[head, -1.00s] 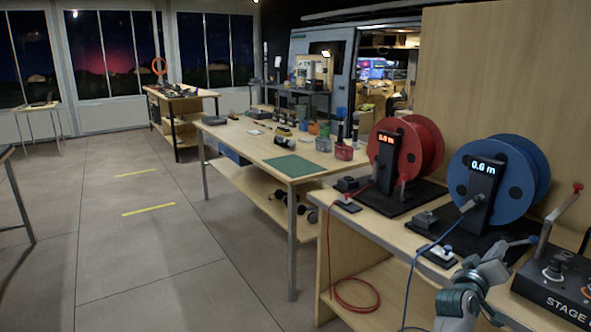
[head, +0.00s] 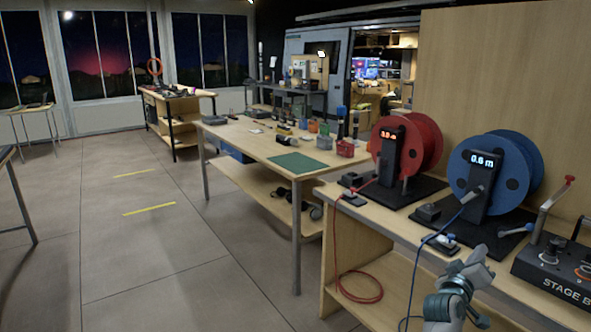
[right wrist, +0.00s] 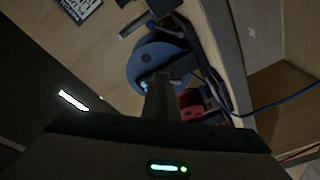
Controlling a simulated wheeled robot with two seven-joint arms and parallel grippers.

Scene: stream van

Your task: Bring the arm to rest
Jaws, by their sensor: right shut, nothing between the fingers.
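My right gripper (head: 483,258) shows at the lower right of the head view, in front of the bench edge and below the blue cable reel. In the right wrist view its fingers (right wrist: 157,92) are together, with nothing between them. The right arm comes up from the bottom edge of the head view. The gripper looks apart from the bench, though the exact gap is hard to judge. My left gripper is not in view.
The reel bench (head: 395,212) holds a red reel (head: 427,143), a blue reel (head: 520,170) and a stage box (head: 560,275). A blue cable (head: 413,285) hangs off its front near my arm. A red cable (head: 360,290) lies coiled on the lower shelf. Floor at left is clear.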

